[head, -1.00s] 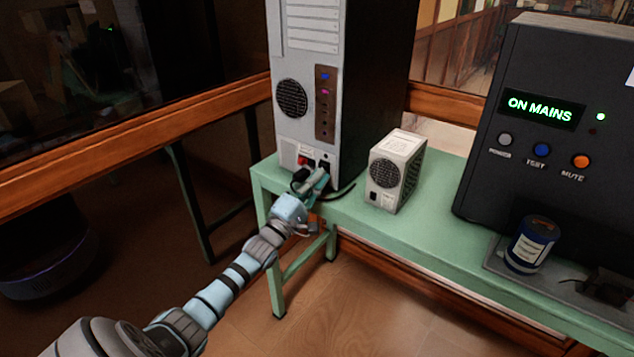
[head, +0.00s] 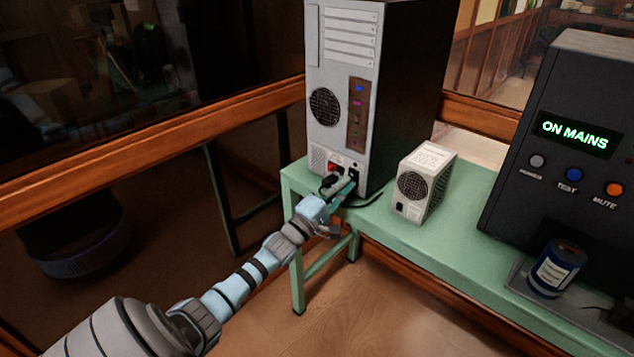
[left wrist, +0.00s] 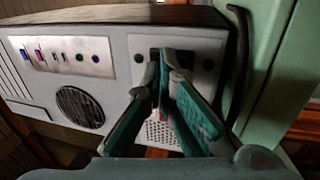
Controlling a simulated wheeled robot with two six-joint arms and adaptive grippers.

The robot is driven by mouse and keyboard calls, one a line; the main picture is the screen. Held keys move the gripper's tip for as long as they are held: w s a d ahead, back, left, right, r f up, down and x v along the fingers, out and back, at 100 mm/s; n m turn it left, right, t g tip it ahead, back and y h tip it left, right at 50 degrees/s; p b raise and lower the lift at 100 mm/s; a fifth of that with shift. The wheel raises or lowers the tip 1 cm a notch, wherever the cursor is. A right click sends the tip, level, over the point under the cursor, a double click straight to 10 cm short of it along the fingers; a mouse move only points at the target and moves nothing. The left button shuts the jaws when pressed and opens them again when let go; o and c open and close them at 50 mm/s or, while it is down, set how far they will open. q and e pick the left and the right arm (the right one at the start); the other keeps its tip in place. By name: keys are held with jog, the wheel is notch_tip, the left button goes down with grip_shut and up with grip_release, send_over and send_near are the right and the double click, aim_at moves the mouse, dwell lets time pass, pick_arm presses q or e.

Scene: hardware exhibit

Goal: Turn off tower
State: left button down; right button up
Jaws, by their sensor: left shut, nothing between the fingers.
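The tower (head: 340,60) is a grey and black computer case, its back panel towards me, upright on the green bench. A red switch (head: 333,167) shows low on that panel, with a black socket and plug to its right. My left gripper (head: 347,186) is shut and empty, its tips at the lower panel close to the switch and socket. In the left wrist view the panel of the tower (left wrist: 120,75) lies sideways and the teal-padded fingers (left wrist: 163,65) meet in front of the socket area. Whether they touch is unclear. The right gripper is out of view.
A small grey power-supply box (head: 424,183) stands right of the tower on the green bench (head: 455,235). Farther right are a black unit (head: 570,90) reading "ON MAINS" and a blue can (head: 556,268). A black cable (head: 372,199) runs beside the tower's base. A wooden rail passes behind.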

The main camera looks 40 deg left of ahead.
pick_arm(q)
jog(key=r+p+v, duration=0.1)
jog(key=p+v, duration=0.1)
jog(key=v, duration=0.4)
jog(key=r+p+v, duration=0.1)
jog(key=p+v, duration=0.1)
jog(key=v, duration=0.4)
jog(key=shift+s+r+p, duration=0.35)
jog(key=shift+s+p, duration=0.05)
jog(key=shift+s, duration=0.15)
jog(key=shift+w+d, duration=0.1)
